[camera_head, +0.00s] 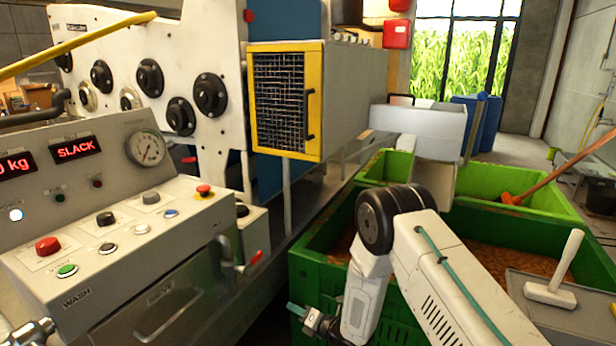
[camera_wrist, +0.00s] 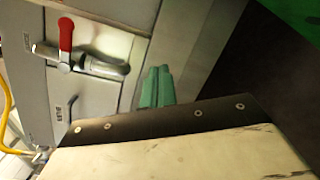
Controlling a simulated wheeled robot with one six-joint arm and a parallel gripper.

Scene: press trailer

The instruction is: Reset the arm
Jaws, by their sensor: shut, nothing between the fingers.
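My arm reaches in from the lower right in the head view, bent at a black joint over the green bin. My gripper (camera_head: 295,309) is low at the bin's near left side, its teal fingertips pointing left toward the control cabinet. In the wrist view the teal fingers (camera_wrist: 157,87) are together, with nothing between them. A metal tap (camera_wrist: 95,64) with a red handle (camera_wrist: 66,35) is on the grey cabinet, up and left of the fingers and apart from them. The same red handle (camera_head: 255,258) shows in the head view.
The control console (camera_head: 130,235) with buttons and a gauge stands at left. The green bin (camera_head: 315,255) holds brown pulp. A white mallet (camera_head: 556,280) lies on a grey tray at right. A yellow-framed mesh door (camera_head: 285,100) stands behind. A dark gap separates cabinet and bin.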

